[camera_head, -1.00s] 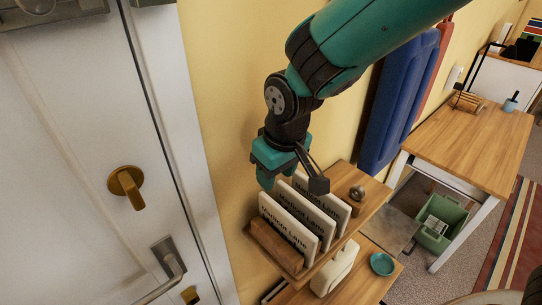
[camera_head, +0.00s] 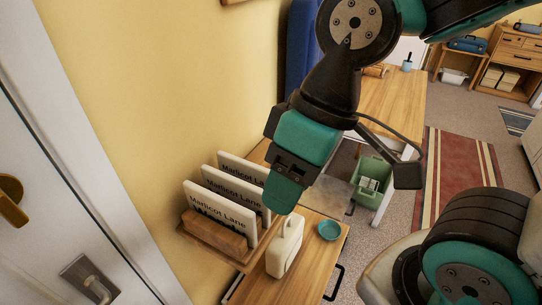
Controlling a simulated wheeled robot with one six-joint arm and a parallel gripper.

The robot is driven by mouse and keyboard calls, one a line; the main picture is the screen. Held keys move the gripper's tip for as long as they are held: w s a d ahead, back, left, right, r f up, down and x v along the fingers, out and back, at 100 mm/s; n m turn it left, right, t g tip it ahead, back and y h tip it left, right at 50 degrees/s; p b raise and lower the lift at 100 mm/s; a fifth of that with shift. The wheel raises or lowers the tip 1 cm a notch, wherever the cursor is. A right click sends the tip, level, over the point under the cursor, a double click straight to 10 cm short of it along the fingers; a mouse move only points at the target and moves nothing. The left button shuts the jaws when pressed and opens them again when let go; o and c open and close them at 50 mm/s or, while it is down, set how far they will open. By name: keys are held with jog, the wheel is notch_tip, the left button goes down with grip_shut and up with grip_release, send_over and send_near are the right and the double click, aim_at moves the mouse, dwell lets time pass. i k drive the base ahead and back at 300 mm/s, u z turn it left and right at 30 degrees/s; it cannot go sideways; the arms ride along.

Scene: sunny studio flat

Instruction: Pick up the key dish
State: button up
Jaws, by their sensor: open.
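My gripper (camera_head: 282,195) is open and points down, above and to the left of the dish in the picture. It is apart from the dish, with nothing seen between its fingers. Its fingers overlap the view of the shelf and the white object beside the dish.
A shelf rack (camera_head: 215,235) holds upright cards (camera_head: 218,208) reading "Marlicot Lane". A white handled object (camera_head: 284,246) stands left of the dish. A green crate (camera_head: 371,182) stands on the floor beyond, by a wooden table (camera_head: 392,100). A white door is at left.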

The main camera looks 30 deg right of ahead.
aim_at(330, 229)
jog(key=k, duration=1)
jog(key=z, duration=1.35)
jog(key=i, duration=1.15)
jog(key=u, duration=1.85)
